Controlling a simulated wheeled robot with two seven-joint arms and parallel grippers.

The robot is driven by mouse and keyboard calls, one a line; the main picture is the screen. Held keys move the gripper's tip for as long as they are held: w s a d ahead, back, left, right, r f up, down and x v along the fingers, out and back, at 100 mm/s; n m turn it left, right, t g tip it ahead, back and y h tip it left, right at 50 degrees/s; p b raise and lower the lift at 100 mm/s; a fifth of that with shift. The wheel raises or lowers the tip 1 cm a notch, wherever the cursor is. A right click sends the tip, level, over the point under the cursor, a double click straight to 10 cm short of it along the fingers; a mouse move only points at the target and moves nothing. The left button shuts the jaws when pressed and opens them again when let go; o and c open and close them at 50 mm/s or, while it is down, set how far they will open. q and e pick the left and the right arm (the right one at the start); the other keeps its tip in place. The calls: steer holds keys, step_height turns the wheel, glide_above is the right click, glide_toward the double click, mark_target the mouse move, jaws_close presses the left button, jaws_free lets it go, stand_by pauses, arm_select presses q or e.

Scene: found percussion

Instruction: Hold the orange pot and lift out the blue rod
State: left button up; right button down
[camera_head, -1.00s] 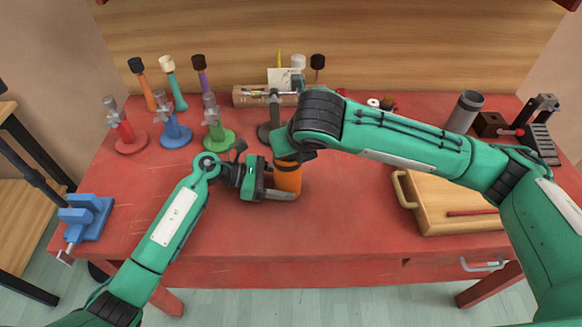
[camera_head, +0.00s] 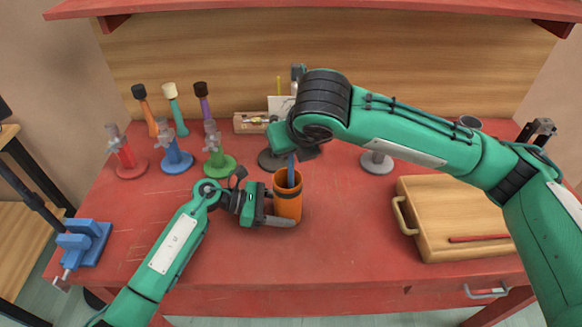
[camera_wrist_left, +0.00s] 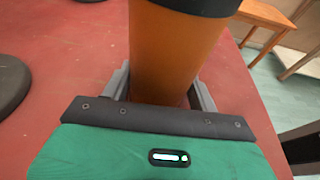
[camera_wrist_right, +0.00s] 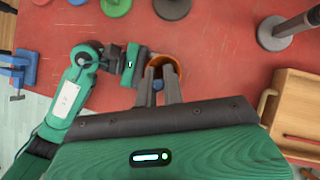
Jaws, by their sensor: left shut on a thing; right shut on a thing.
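The orange pot (camera_head: 287,207) stands upright on the red bench, with a dark band near its rim. My left gripper (camera_head: 280,221) is shut around the pot's lower part; the left wrist view shows the pot (camera_wrist_left: 172,55) between the fingers (camera_wrist_left: 160,92). The blue rod (camera_head: 291,170) stands nearly upright, its lower part inside the pot and hidden. My right gripper (camera_wrist_right: 165,84) is above the pot, shut on the rod, whose end (camera_wrist_right: 158,85) shows between its fingers. In the head view my right arm hides the rod's top.
A wooden tray (camera_head: 420,245) with a red stick lies to the right. Red, blue and green stands (camera_head: 220,165) and several mallets are at the back left. A blue vise (camera_head: 85,240) sits at the left edge. The bench front is clear.

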step_height(320, 180, up, 10)
steer(key=shift+r, duration=0.25)
arm_select(q)
steer(key=o, duration=0.8)
steer(key=shift+o, duration=0.2)
